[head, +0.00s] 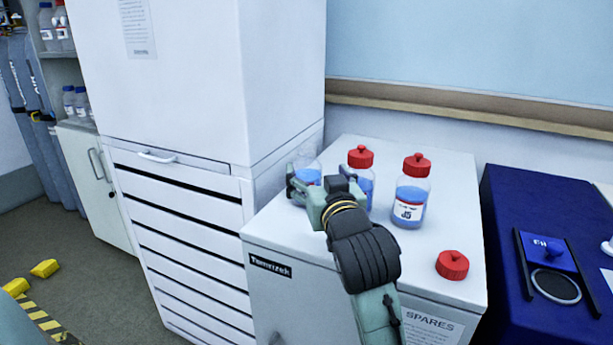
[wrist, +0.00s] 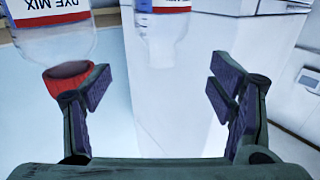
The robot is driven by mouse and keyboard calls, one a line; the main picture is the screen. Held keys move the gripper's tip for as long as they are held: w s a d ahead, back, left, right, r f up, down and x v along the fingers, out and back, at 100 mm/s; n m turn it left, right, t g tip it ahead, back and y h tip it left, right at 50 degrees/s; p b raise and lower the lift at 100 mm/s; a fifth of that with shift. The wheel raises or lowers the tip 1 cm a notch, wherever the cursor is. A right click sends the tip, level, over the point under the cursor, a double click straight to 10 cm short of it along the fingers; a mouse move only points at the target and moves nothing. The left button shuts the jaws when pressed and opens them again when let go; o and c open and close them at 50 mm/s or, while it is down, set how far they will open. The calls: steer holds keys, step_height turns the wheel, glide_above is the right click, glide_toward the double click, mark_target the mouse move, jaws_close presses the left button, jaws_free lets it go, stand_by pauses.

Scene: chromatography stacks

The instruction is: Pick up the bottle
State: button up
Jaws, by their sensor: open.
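An uncapped clear bottle (head: 308,170) with blue liquid stands on the white cabinet top, partly hidden by my gripper (head: 320,180). My gripper is open and empty, with its fingers spread around the near side of this bottle in the head view. In the wrist view the uncapped bottle (wrist: 165,42) appears neck-down at top centre, beyond and between the fingertips (wrist: 157,88). A red-capped bottle (wrist: 62,42) is at upper left there; its cap overlaps one finger, and I cannot tell if they touch. It also shows in the head view (head: 365,187).
Another red-capped bottle (head: 410,205) stands to the right. A loose red cap (head: 452,265) lies near the front right of the white cabinet top (head: 310,240). A tall white drawer unit (head: 195,210) rises at left. A blue table (head: 510,195) is at right.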

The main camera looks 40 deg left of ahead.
mark_target(309, 161)
steer(key=p+x, duration=0.2)
steer(key=x, duration=0.7)
steer(key=shift+a, duration=0.15)
steer(key=shift+c, duration=0.2)
steer(key=shift+f, duration=0.15)
jaws_close()
stand_by(0.5)
